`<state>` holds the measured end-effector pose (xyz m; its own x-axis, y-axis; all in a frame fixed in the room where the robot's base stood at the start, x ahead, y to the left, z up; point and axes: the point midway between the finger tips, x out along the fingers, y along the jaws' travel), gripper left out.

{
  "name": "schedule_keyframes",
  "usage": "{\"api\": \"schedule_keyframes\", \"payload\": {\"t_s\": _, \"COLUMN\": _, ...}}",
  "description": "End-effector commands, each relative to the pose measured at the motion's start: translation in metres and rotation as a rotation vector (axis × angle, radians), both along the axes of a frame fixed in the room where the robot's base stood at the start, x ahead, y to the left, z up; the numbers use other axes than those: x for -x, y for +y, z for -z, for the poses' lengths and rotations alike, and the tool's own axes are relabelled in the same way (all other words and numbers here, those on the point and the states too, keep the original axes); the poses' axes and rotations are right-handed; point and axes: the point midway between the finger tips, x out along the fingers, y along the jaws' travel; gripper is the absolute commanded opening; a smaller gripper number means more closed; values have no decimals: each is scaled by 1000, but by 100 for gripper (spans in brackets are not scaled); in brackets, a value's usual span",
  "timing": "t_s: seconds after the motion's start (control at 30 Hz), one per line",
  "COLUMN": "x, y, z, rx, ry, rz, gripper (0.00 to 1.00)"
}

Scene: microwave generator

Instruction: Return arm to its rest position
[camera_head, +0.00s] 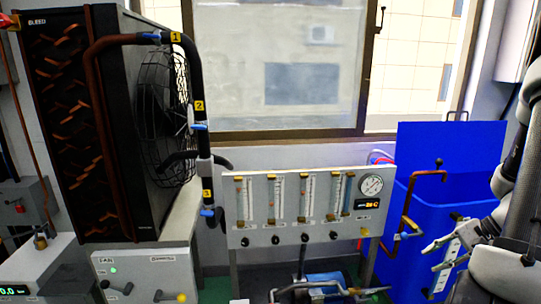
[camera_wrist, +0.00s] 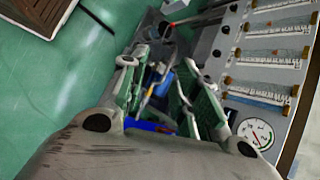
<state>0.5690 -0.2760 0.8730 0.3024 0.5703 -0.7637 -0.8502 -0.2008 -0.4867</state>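My gripper (camera_head: 431,259) is at the right of the head view, in front of the blue tank, with my arm rising along the right edge. In the wrist view my gripper (camera_wrist: 158,64) has its two fingers apart, with nothing held between them. Pipework and a blue part show beyond the gap, apart from the fingers as far as I can tell. The flow-meter panel (camera_head: 290,239) stands to the left of my gripper in the head view. It also shows at the upper right of the wrist view (camera_wrist: 275,57).
A blue tank (camera_head: 450,152) with a brown pipe and valve (camera_head: 410,215) stands close behind my gripper. A large radiator with a fan (camera_head: 165,105) and black pipes is at the left. A pump (camera_head: 325,280) sits below the panel. Green floor (camera_wrist: 60,100) is clear at the wrist view's left.

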Motion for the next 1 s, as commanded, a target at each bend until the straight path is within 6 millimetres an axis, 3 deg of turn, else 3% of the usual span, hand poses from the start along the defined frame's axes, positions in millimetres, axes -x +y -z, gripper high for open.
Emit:
{"api": "schedule_keyframes", "payload": {"t_s": 0.03, "x": 9, "y": 11, "z": -20, "rx": 40, "ry": 17, "rz": -71, "gripper": 31}}
{"api": "schedule_keyframes", "payload": {"t_s": 0.2, "x": 51, "y": 39, "z": -80, "rx": 222, "ry": 83, "rz": -332, "gripper": 31}}
{"api": "schedule_keyframes", "payload": {"t_s": 0.5, "x": 99, "y": 66, "z": -170, "rx": 640, "ry": 13, "rz": -726, "gripper": 31}}
{"api": "schedule_keyframes", "payload": {"t_s": 0.8, "x": 112, "y": 108, "z": -232, "rx": 916, "ry": -289, "rz": -946, "gripper": 31}}
{"api": "schedule_keyframes", "payload": {"t_s": 1.0, "x": 109, "y": 127, "z": -248, "rx": 950, "ry": -400, "rz": -995, "gripper": 31}}
